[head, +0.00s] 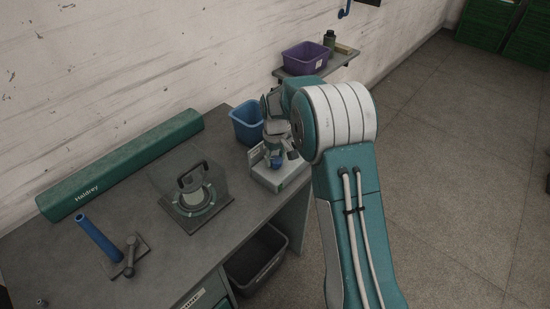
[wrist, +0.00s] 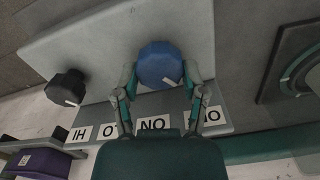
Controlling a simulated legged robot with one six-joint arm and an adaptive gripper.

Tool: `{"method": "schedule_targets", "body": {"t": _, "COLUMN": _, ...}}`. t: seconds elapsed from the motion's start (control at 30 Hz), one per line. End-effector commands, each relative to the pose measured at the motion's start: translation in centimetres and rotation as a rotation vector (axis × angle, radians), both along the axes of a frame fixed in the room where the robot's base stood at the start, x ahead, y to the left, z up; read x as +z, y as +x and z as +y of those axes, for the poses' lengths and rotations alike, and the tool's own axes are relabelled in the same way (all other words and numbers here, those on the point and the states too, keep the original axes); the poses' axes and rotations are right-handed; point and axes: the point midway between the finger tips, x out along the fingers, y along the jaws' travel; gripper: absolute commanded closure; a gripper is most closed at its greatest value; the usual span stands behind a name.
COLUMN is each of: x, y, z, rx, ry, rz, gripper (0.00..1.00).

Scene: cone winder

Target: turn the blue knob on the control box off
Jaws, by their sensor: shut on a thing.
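The pale control box (head: 270,180) stands near the right edge of the grey table. Its blue knob (wrist: 160,62) sits between my two fingers in the wrist view; a small blue part of it (head: 277,163) shows under my gripper in the head view. My gripper (wrist: 158,84) is shut on the blue knob, a finger on each side. A short white mark shows on the knob's side toward my palm, slightly right. A black knob (wrist: 66,88) with a white mark is to the left. White labels lie along the box's edge; one reads "NO", others are partly hidden.
A blue bin (head: 246,124) stands behind the box. A cone winder (head: 204,218) under a clear cover is to the left, with a blue tube (head: 98,237) beyond. A long green case (head: 120,162) lines the wall. A purple bin (head: 305,57) sits on a shelf.

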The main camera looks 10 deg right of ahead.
Motion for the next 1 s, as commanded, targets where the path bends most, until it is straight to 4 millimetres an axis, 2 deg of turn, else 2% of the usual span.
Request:
{"method": "schedule_targets", "body": {"t": 0.1, "x": -0.1, "y": 0.0, "z": 0.1, "rx": 0.001, "ry": 0.000, "rz": -0.001, "gripper": 0.93}}
{"method": "schedule_targets", "body": {"t": 0.13, "x": -0.1, "y": 0.0, "z": 0.1, "rx": 0.001, "ry": 0.000, "rz": -0.001, "gripper": 0.31}}
{"method": "schedule_targets", "body": {"t": 0.17, "x": -0.1, "y": 0.0, "z": 0.1, "rx": 0.001, "ry": 0.000, "rz": -0.001, "gripper": 0.18}}
{"method": "schedule_targets", "body": {"t": 0.2, "x": -0.1, "y": 0.0, "z": 0.0, "rx": 0.001, "ry": 0.000, "rz": -0.001, "gripper": 0.11}}
{"method": "schedule_targets", "body": {"t": 0.67, "x": 0.5, "y": 0.0, "z": 0.0, "rx": -0.001, "ry": 0.000, "rz": -0.002, "gripper": 0.11}}
{"method": "schedule_targets", "body": {"t": 0.77, "x": 1.8, "y": 0.1, "z": 0.0, "rx": -0.001, "ry": 0.000, "rz": -0.004, "gripper": 0.11}}
{"method": "schedule_targets", "body": {"t": 1.0, "x": 6.7, "y": 0.1, "z": 0.1, "rx": 0.000, "ry": -0.001, "rz": -0.006, "gripper": 0.11}}
